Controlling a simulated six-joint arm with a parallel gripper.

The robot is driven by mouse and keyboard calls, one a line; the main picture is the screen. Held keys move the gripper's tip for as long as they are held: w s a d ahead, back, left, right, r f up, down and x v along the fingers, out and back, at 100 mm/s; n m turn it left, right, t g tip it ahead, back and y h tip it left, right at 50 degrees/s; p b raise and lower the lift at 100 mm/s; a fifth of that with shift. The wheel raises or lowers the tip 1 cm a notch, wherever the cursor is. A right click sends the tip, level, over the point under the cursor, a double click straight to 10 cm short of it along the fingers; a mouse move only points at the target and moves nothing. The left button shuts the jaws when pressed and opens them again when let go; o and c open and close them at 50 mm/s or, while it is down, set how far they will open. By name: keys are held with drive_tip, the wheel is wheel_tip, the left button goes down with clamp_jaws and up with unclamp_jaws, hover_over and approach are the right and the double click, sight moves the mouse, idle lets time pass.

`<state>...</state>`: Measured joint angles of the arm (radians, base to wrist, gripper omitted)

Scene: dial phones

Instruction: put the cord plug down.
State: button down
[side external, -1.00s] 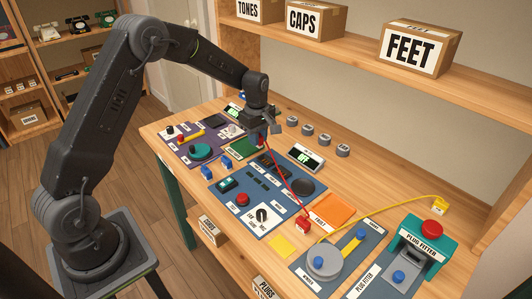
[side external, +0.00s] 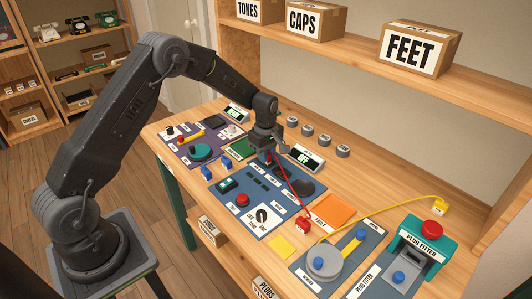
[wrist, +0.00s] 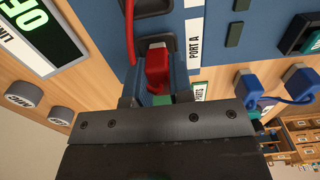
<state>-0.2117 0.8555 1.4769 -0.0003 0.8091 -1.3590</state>
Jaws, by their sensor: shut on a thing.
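My gripper (side external: 266,155) is low over the back of the blue panel, pointing down. In the wrist view its jaws (wrist: 155,88) are shut on a red cord plug (wrist: 157,66). The plug is in front of a dark socket by the "PORT A" label (wrist: 196,98); I cannot tell whether it is in the socket, touching it or just above. The red cord (side external: 290,184) runs from my gripper across the panel to a red end block (side external: 304,226) near the orange tray. In the side external view my gripper mostly hides the held plug.
A lit display (side external: 305,158) stands close to the right of my gripper. Two blue plugs (side external: 216,170) are at left. An orange tray (side external: 337,210), a yellow cord (side external: 380,208) and the green plug fitter (side external: 425,243) are at right. Several grey round caps (side external: 325,139) line the back.

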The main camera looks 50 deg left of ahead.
drive_tip(key=c, duration=1)
unclamp_jaws()
drive_tip(key=s+d+r+m+t, duration=0.1)
drive_tip(key=s+d+r+m, duration=0.15)
drive_tip(key=r, duration=0.75)
drive_tip(key=s+d+r+m, duration=0.1)
drive_tip(key=s+r+m, duration=0.15)
drive_tip(key=r, duration=0.85)
drive_tip(key=shift+s+d+r+m+t, duration=1)
drive_tip(key=shift+s+m, duration=1.15)
drive_tip(key=shift+s, duration=2.15)
drive_tip(key=shift+s+d+r+m+t, duration=0.55)
drive_tip(key=shift+s+d+m, duration=1.3)
drive_tip(key=shift+s, duration=2.4)
drive_tip(key=shift+s+d+r+m+t, duration=0.8)
drive_tip(key=shift+s+m, duration=1.7)
drive_tip(key=shift+s, duration=1.8)
